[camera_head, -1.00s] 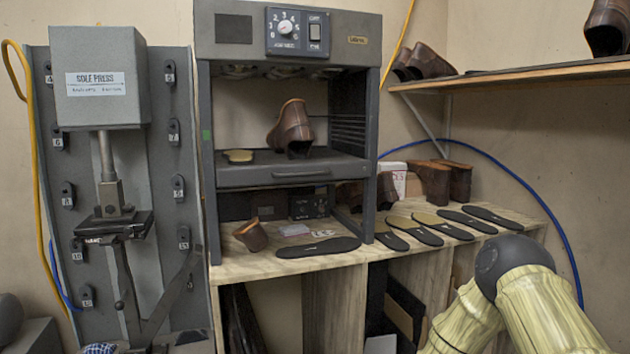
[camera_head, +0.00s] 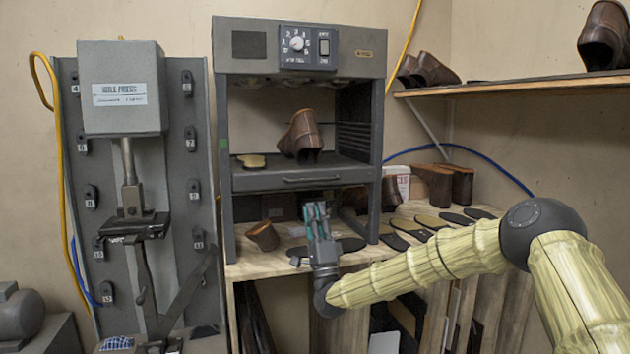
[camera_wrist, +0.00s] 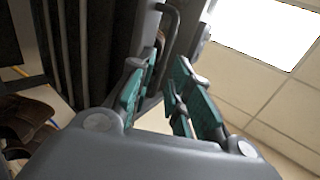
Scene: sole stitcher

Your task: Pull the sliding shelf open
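The sliding shelf (camera_head: 262,182) is a dark grey drawer-like tray in the heater cabinet, its front level with the cabinet posts. Its thin bar handle (camera_head: 312,180) runs across the front. The handle (camera_wrist: 174,32) also shows in the wrist view, just beyond the fingertips and apart from them. A brown shoe (camera_head: 301,137) and a tan sole piece (camera_head: 252,161) rest on the shelf. My gripper (camera_head: 316,207) points upward just below the handle. In the wrist view, a gap shows between its teal-padded fingers (camera_wrist: 164,66), which hold nothing.
The cabinet (camera_head: 228,120) stands on a wooden bench (camera_head: 262,268) with soles and shoe pieces. The sole press (camera_head: 122,90) is at left. A wall shelf (camera_head: 510,86) with shoes is at upper right. The space in front of the cabinet is clear apart from my arm.

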